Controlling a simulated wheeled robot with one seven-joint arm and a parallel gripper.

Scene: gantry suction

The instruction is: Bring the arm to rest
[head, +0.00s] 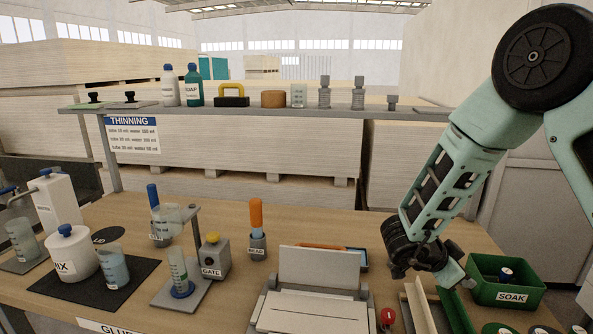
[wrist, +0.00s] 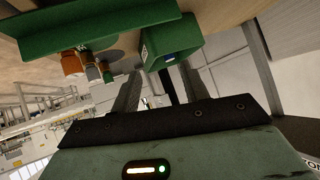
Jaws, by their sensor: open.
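My arm (head: 440,185) reaches down from the upper right of the head view over the right part of the bench. My gripper (head: 455,276) is low, just left of the green SOAK bin (head: 511,297) and above a pale and green angled trough (head: 421,308). In the wrist view my gripper (wrist: 160,80) shows two dark fingers spread apart with nothing held between them. A green box (wrist: 172,45) lies beyond the fingertips there. Whether the gripper touches the bin or trough cannot be told.
A grey lidded device (head: 318,275) stands left of the trough, with a red-topped item (head: 388,318) between. An orange-handled tool (head: 256,215), GATE box (head: 213,258) and MIX jar (head: 72,252) stand further left. A shelf (head: 270,108) with bottles spans the back.

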